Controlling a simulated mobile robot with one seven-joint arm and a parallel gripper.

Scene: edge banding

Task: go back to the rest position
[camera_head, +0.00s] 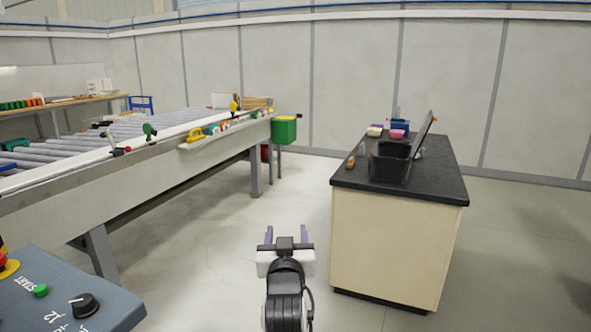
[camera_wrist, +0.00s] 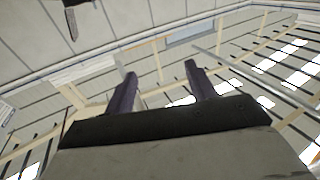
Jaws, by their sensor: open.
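My gripper (camera_head: 287,236) is at the lower middle of the head view, over open floor between the roller conveyor and the black-topped cabinet. Its two purple-grey fingers stand apart, with nothing between them. In the wrist view the two fingers of my gripper (camera_wrist: 158,88) also stand apart and empty. Behind them only the wall and the ceiling beams show. My gripper touches nothing that I can see.
A black-topped cabinet (camera_head: 390,240) stands to the right, with a black bin (camera_head: 388,165) and small items on top. A long roller conveyor (camera_head: 130,175) runs along the left. A control panel (camera_head: 70,300) is at the lower left. The floor between is clear.

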